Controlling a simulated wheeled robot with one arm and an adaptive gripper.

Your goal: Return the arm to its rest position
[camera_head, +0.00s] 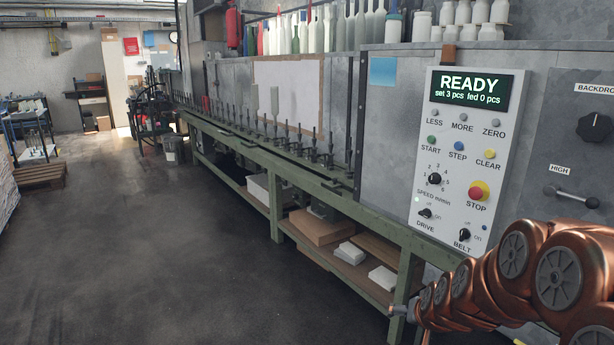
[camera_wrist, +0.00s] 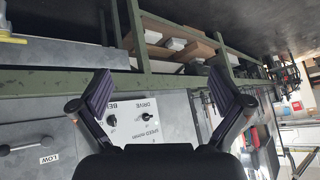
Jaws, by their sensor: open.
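My copper-coloured arm is folded at the lower right of the head view, in front of the machine's right end. My gripper (camera_wrist: 163,100) shows in the wrist view with its two dark fingers spread wide and nothing between them. Behind the fingers, apart from them, is the white control panel (camera_wrist: 160,125), seen upside down. In the head view the control panel (camera_head: 462,160) stands upright; its display (camera_head: 468,90) reads READY, set 3 pcs, fed 0 pcs. My gripper is not clearly visible in the head view.
A green-framed spindle line (camera_head: 262,155) runs from the panel into the distance, with bottles on the shelf above. Boxes (camera_head: 318,228) lie on its lower shelf. A grey panel with a lever (camera_head: 571,196) is at the right. The floor (camera_head: 150,250) to the left is clear.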

